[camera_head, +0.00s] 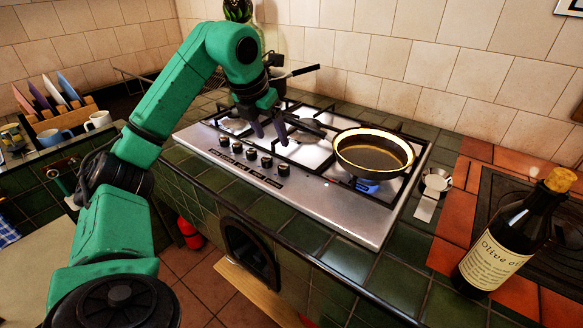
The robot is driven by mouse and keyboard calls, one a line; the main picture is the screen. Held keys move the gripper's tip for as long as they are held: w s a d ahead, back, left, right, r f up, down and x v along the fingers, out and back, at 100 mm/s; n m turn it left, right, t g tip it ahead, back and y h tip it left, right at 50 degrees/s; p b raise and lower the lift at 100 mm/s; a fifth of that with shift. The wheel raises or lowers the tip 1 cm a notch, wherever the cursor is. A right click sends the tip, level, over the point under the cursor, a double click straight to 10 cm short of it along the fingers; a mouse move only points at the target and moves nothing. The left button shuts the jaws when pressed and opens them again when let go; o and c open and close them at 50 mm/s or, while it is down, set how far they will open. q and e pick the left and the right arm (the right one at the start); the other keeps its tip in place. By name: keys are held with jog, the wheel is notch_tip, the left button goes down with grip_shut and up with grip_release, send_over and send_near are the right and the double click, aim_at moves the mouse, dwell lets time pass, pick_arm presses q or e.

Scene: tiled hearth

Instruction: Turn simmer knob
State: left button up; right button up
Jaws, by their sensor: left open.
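A steel gas hob (345,214) is set in the green tiled counter. A row of several dark knobs (252,154) runs along its front left part; I cannot tell which one is the simmer knob. A pan (373,153) with a yellowish rim and brown contents stands on the right burner, with a blue flame (366,187) under it. My left gripper (269,133) is open and points down over the hob, behind the knobs in the picture. It appears empty and apart from the knobs. My right gripper does not show.
An olive oil bottle (497,250) stands at the right, near a small metal measuring cup (435,184). A dark-handled pot (296,74) is at the back of the hob. A plate rack (62,117) and mugs (97,120) stand at the left.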

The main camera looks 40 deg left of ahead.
aim_at(283, 166)
pick_arm(q)
jog(key=x, duration=0.4)
jog(key=s+b+x, duration=0.1)
jog(key=x, duration=0.1)
jog(key=shift+w+f, duration=0.15)
jog(key=shift+f, duration=0.15)
jog(key=x, duration=0.6)
jog(key=shift+w+d, duration=0.1)
jog(key=shift+w, duration=0.05)
jog(key=shift+w+f, duration=0.1)
jog(key=shift+f, duration=0.05)
grip_shut()
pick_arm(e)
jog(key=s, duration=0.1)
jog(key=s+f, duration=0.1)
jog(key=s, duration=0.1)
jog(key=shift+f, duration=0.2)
